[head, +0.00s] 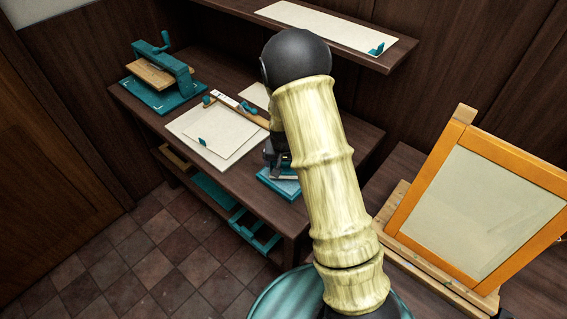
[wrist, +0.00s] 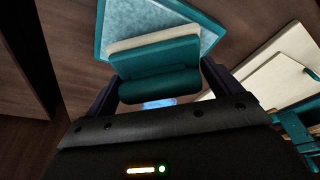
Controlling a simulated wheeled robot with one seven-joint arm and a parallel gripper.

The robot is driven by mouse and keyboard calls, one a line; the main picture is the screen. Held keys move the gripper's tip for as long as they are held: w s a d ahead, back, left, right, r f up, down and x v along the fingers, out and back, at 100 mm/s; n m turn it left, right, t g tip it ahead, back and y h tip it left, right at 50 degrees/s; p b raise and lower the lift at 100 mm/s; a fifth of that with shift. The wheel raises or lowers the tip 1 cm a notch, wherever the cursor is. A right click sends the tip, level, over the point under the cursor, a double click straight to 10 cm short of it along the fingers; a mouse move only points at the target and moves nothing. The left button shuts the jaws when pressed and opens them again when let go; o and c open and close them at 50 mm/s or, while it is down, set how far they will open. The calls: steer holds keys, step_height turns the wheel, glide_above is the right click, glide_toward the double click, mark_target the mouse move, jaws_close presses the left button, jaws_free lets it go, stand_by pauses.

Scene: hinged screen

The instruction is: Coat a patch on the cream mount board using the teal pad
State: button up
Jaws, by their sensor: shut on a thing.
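My gripper (wrist: 160,88) is shut on the rounded handle of the teal pad (wrist: 155,55), which has a cream layer along its far edge. The pad is over a teal tray with a pale blue mottled inside (wrist: 118,12); I cannot tell if they touch. In the head view the tray (head: 279,188) is at the table's front right, with my gripper (head: 281,168) just above it, partly hidden by my arm. The cream mount board (head: 190,124) lies flat on the table left of the gripper, a small teal tab on it. It also shows in the wrist view (wrist: 262,82).
A wooden bar with teal knobs (head: 228,102) lies across the board's back. A teal press (head: 165,75) stands at the table's far left. A shelf above holds a long cream sheet (head: 325,27). An orange-framed screen (head: 480,205) leans at the right.

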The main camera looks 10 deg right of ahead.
steer(key=shift+w+r+p, duration=0.15)
steer(key=shift+r+p, duration=0.25)
steer(key=shift+r, duration=0.25)
steer(key=shift+d+r+p, duration=0.1)
steer(key=shift+r+p, duration=0.25)
steer(key=shift+r, duration=0.3)
steer(key=shift+r+p, duration=0.8)
steer(key=shift+r, duration=0.35)
steer(key=shift+s+f, duration=0.3)
steer(key=shift+f, duration=0.2)
steer(key=f+n, duration=0.1)
steer(key=s+f+n, duration=0.1)
steer(key=f, duration=0.1)
steer(key=s+f+n, duration=0.1)
steer(key=shift+s+f+y, duration=0.1)
steer(key=shift+f+y, duration=0.3)
steer(key=shift+a, duration=0.2)
